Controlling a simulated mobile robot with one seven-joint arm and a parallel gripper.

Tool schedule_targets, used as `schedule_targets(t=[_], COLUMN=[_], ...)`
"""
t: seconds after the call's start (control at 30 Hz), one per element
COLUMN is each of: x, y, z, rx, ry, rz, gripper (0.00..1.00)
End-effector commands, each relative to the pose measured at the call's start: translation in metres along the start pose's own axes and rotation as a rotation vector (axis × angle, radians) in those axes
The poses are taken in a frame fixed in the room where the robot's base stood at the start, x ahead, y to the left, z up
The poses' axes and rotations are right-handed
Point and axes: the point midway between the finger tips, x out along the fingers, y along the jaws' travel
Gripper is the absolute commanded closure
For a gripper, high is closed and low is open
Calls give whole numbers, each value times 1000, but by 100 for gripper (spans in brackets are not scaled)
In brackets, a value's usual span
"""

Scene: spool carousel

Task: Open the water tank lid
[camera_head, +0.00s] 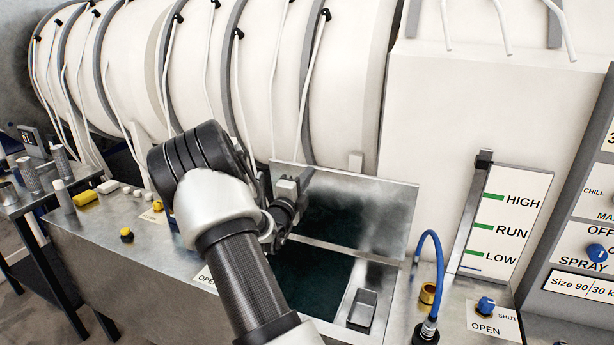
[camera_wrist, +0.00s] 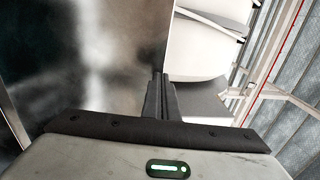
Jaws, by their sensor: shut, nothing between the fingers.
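The water tank lid (camera_head: 368,212) is a shiny metal panel, raised and standing steeply at the back edge of the tank opening. The tank opening (camera_head: 318,282) below it shows dark inside. My gripper (camera_head: 290,188) is in front of the lid's left part in the head view. In the wrist view, my gripper's fingers (camera_wrist: 160,92) are together with nothing between them. The lid's metal face (camera_wrist: 85,65) fills the left of that view, and the fingertips are near its edge. I cannot tell whether they touch it. My arm hides the left side of the opening.
A blue hose (camera_head: 438,275) and a blue valve knob (camera_head: 486,305) stand right of the tank. A level gauge marked HIGH, RUN and LOW (camera_head: 508,220) is behind them. A yellow-topped button (camera_head: 127,235) is at left.

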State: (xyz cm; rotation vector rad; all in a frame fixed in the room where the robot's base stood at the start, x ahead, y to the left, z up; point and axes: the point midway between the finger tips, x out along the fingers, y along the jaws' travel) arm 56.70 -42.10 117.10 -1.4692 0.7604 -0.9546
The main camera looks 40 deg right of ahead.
Motion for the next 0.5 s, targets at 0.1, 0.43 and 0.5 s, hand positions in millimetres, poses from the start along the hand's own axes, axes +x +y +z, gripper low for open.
schedule_targets(t=[0.1,0.43,0.5], x=[2,42,49], y=[2,3,0], z=[0,-1,-1], rx=[1,5,3], ry=[1,3,2], rz=[-1,-5,-6], gripper=[100,100,100])
